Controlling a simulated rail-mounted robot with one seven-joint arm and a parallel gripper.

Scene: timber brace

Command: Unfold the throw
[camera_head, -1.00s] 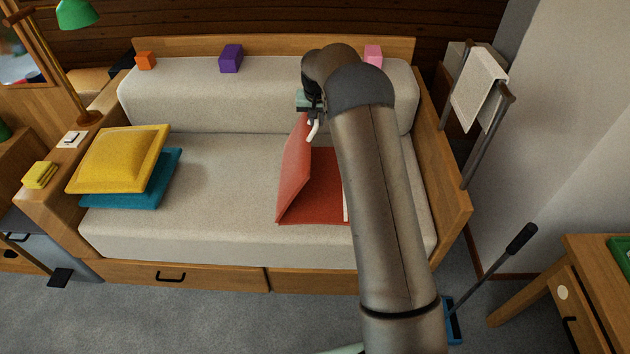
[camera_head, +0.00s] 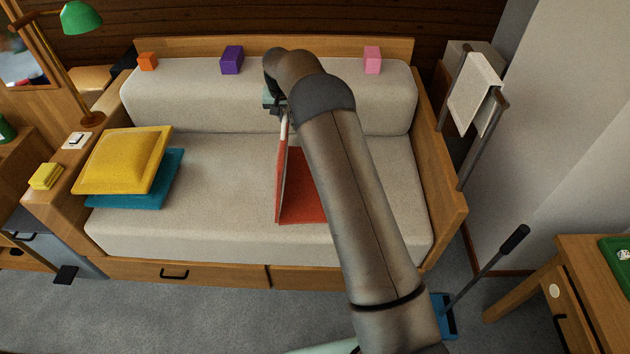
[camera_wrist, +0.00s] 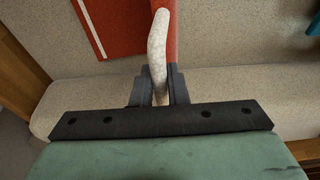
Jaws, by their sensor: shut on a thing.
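The red throw (camera_head: 305,195) lies on the sofa seat right of centre, partly hidden behind my arm. Its lower half lies flat, and its other half stands up almost edge-on along the left side. My gripper (camera_head: 283,112) is above the raised half, shut on the pale tab at its top edge. In the wrist view my gripper (camera_wrist: 159,92) has its two dark fingers closed around the pale curved tab (camera_wrist: 157,45). The flat red part of the throw (camera_wrist: 112,22), with a white stripe, shows at upper left there.
Left of the throw, the sofa seat (camera_head: 220,190) is bare as far as a yellow cushion (camera_head: 122,160) stacked on a blue cushion (camera_head: 150,190). Orange, purple (camera_head: 232,60) and pink (camera_head: 372,60) blocks sit along the backrest top. A green lamp (camera_head: 80,18) stands at left.

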